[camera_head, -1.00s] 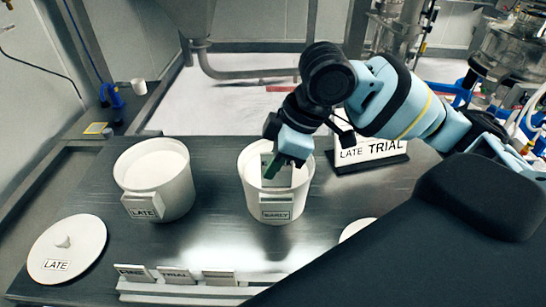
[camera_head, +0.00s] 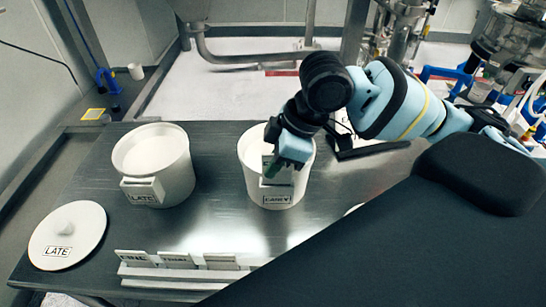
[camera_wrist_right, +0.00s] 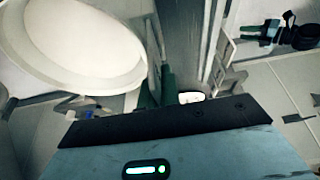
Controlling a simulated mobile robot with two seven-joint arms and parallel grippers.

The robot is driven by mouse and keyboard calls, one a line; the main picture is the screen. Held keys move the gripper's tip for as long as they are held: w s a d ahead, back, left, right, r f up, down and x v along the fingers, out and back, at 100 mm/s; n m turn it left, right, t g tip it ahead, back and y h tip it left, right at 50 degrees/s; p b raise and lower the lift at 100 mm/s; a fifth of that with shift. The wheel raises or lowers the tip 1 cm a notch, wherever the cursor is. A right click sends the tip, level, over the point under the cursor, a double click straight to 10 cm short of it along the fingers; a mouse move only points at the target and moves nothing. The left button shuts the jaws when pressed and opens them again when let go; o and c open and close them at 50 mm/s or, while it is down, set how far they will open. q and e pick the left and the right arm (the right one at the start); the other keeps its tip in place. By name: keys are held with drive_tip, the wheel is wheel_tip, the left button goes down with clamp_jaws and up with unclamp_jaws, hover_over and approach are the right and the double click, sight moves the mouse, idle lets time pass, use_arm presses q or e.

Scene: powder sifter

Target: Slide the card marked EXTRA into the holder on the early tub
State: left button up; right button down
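The early tub (camera_head: 250,160) is a white open tub at the middle of the dark table, with a holder (camera_head: 277,197) marked EARLY on its front. My right gripper (camera_head: 273,169) is over the tub's front rim, just above the holder. Its green fingers are close together around a thin pale card (camera_head: 291,176); its marking cannot be read, and the fingers hide part of it. Whether its lower edge is inside the holder cannot be told. The green fingers (camera_wrist_right: 158,88) also show in the right wrist view, beside a white round opening. My left gripper is not in view.
The late tub (camera_head: 153,165) stands to the left, with a LATE lid (camera_head: 67,237) in front. A white rack (camera_head: 185,278) with several cards lies at the front edge. A dark stand (camera_head: 375,149) is right of the early tub. My dark arm link covers the lower right.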

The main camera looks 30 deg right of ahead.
drive_tip(key=shift+f, duration=0.75)
drive_tip(key=shift+f, duration=0.7)
idle(0.3)
drive_tip(key=c, duration=1.6)
unclamp_jaws()
drive_tip(key=shift+o, duration=0.2)
drive_tip(key=v, duration=0.8)
drive_tip(key=shift+a, duration=0.15)
